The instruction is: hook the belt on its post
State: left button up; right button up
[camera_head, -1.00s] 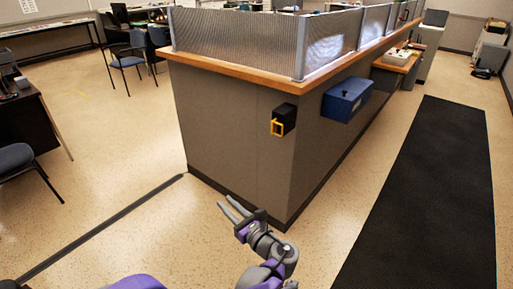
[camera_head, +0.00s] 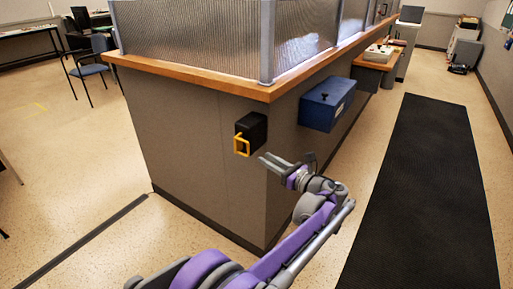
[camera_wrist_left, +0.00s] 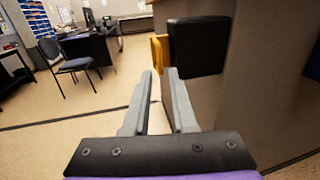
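The belt's black wall unit (camera_head: 252,131) is fixed to the grey counter panel near its corner. A yellow belt end (camera_head: 241,145), shaped like an open loop, sticks out of its left side. My left gripper (camera_head: 264,158) is open and empty, just right of and below the yellow end, and apart from it. In the left wrist view, the fingers (camera_wrist_left: 160,75) point forward with a gap between them. The yellow end (camera_wrist_left: 158,52) and black unit (camera_wrist_left: 196,46) are beyond the fingertips, slightly to the right. I see no post. My right gripper is not in view.
The counter (camera_head: 190,140) has a wooden top edge and clear screens. A blue box (camera_head: 327,104) is mounted on its right face. A black mat (camera_head: 425,190) lies at the right. The floor (camera_head: 70,155) left of the counter is open. Chairs stand farther back.

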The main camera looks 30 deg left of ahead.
aim_at(248, 153)
pick_arm(q)
jog(key=b+x, duration=0.1)
jog(key=x, duration=0.8)
jog(key=shift+a, duration=0.25)
jog(key=shift+c, duration=0.2)
grip_shut()
jog(key=shift+s+f, duration=0.1)
dwell(0.7)
